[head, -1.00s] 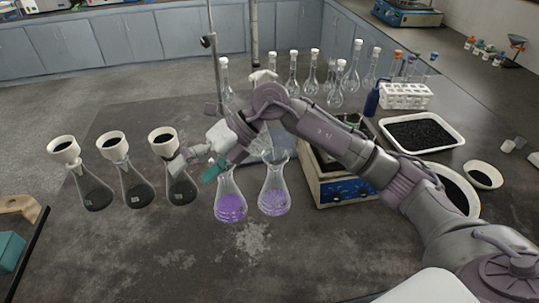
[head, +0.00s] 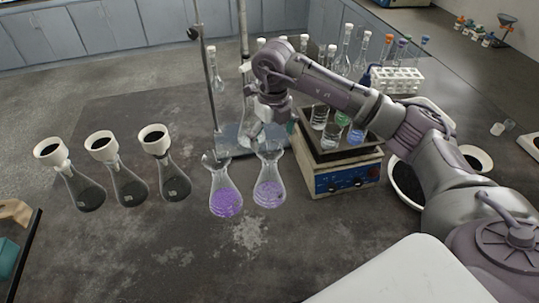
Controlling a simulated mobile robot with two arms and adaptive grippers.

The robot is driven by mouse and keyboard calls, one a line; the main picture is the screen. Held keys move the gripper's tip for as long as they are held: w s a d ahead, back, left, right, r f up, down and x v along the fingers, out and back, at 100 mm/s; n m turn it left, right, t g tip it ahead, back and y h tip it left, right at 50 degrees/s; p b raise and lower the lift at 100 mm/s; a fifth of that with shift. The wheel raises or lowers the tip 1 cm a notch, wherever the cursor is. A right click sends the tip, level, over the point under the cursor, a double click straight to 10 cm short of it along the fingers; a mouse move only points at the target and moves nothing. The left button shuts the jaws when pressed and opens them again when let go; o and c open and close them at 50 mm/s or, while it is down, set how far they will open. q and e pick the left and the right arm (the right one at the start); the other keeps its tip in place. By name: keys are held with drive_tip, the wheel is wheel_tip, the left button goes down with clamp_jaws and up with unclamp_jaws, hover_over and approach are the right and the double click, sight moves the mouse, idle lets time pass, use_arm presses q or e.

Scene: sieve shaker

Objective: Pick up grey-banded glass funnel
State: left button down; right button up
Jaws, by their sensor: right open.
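Two conical flasks with purple liquid stand mid-table, a left one (head: 226,198) and a right one (head: 269,191). Each has a flared glass top that may be a funnel; I cannot make out a grey band on either for sure. My right gripper (head: 268,138) is over the mouth of the right flask, pointing down, open. It partly hides that flask's flared top, and I cannot tell whether it touches the glass. My left gripper is not in view.
Dark-filled flasks with white funnels (head: 101,146) stand to the left. A shaker (head: 343,178) bearing beakers is close on the right, and a metal stand (head: 208,85) rises behind. A white tube rack (head: 397,80) is at the back right. The front table is clear.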

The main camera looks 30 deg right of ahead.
sight(269, 150)
drive_tip(key=shift+w+a+f+p, duration=0.1)
drive_tip(key=shift+a+f+p, duration=0.05)
drive_tip(key=shift+f+p, duration=0.45)
drive_tip(key=f, duration=0.1)
drive_tip(key=f+p, duration=0.1)
drive_tip(key=f, duration=0.1)
drive_tip(key=shift+w+a+f, duration=0.1)
drive_tip(key=shift+w+f, duration=0.2)
drive_tip(key=shift+w, duration=0.05)
drive_tip(key=shift+f, duration=0.35)
drive_tip(key=c, duration=1.3)
drive_tip(key=shift+o, duration=0.2)
drive_tip(key=shift+r, duration=0.15)
